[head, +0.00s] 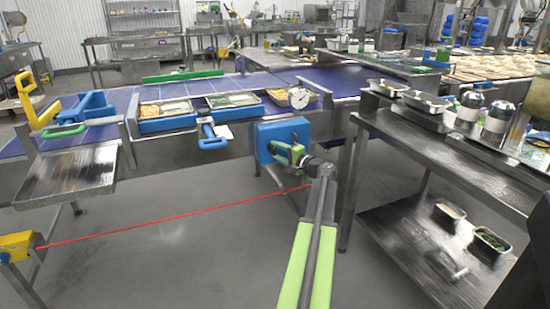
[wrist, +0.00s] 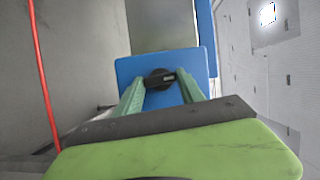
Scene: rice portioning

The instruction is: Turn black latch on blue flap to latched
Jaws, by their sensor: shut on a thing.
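The blue flap (head: 284,131) hangs at the near side of the conveyor line in the head view. It also fills the middle of the wrist view (wrist: 198,62). The black latch (wrist: 160,79) is a round knob with a bar lying roughly level in the wrist view. My gripper (head: 296,152) reaches the flap's face. Its green fingers (wrist: 161,86) stand on either side of the latch and are shut on it. In the head view the latch is hidden by my gripper. I cannot tell whether it is latched.
Blue trays of food (head: 167,125) and a round dial (head: 299,97) sit on the conveyor behind. A steel table (head: 400,130) stands close on the right. A red line (head: 170,218) stretches from a yellow box (head: 15,243) at the left. Open floor lies in front.

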